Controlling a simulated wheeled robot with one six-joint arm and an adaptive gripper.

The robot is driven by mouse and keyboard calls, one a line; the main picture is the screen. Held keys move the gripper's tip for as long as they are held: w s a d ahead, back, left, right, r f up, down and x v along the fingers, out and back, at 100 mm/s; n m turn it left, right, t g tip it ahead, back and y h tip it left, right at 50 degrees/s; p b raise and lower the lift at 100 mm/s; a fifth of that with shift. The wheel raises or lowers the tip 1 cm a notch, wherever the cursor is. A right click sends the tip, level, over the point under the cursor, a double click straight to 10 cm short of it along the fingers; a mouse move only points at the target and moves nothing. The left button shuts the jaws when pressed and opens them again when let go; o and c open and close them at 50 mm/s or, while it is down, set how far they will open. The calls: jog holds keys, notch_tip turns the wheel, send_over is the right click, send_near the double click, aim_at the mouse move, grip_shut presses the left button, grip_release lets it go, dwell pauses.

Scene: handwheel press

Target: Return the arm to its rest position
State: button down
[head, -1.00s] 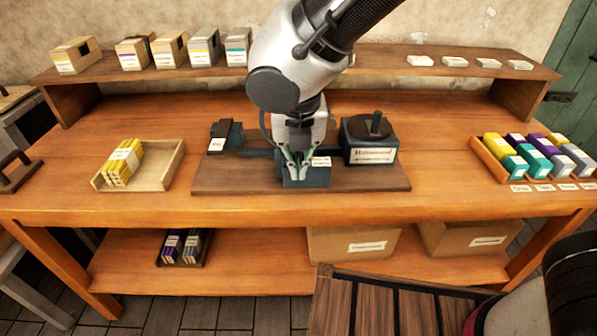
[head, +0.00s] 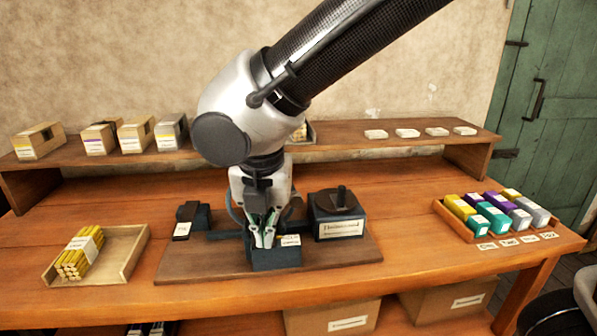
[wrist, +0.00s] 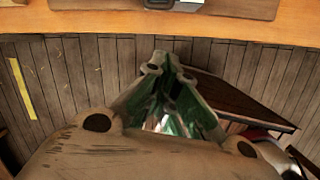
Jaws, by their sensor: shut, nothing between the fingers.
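My arm reaches down from the upper right of the head view. My gripper (head: 264,240) points downward with its green-lined fingers together and nothing between them. In the head view it overlaps the dark block (head: 275,258) on the press board (head: 190,266). In the wrist view the gripper (wrist: 167,66) hangs over the floor, with the table edge (wrist: 120,28) beyond it at the top, so it appears to be in front of the table and not touching the block. The handwheel press (head: 338,212) stands right of the gripper.
A wooden tray (head: 122,262) with yellow bars (head: 80,252) is at left. A tray of coloured boxes (head: 492,217) is at right. Several cartons (head: 38,141) stand on the back shelf (head: 340,142). Plank floor (wrist: 75,80) lies below the gripper.

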jog(key=d+r+m, duration=0.2)
jog(key=d+m, duration=1)
jog(key=d, duration=0.3)
jog(key=s+d+r+m+t, duration=0.1)
jog(key=d+r+m, duration=0.1)
jog(key=d+m, duration=1)
jog(key=d+r+m+t, duration=0.1)
jog(key=d+r+m, duration=0.1)
jog(key=d+m, duration=0.9)
jog(key=d, duration=0.7)
jog(key=shift+s+d+r+m, duration=0.2)
jog(key=shift+s+r+m, duration=0.05)
jog(key=shift+m, duration=0.15)
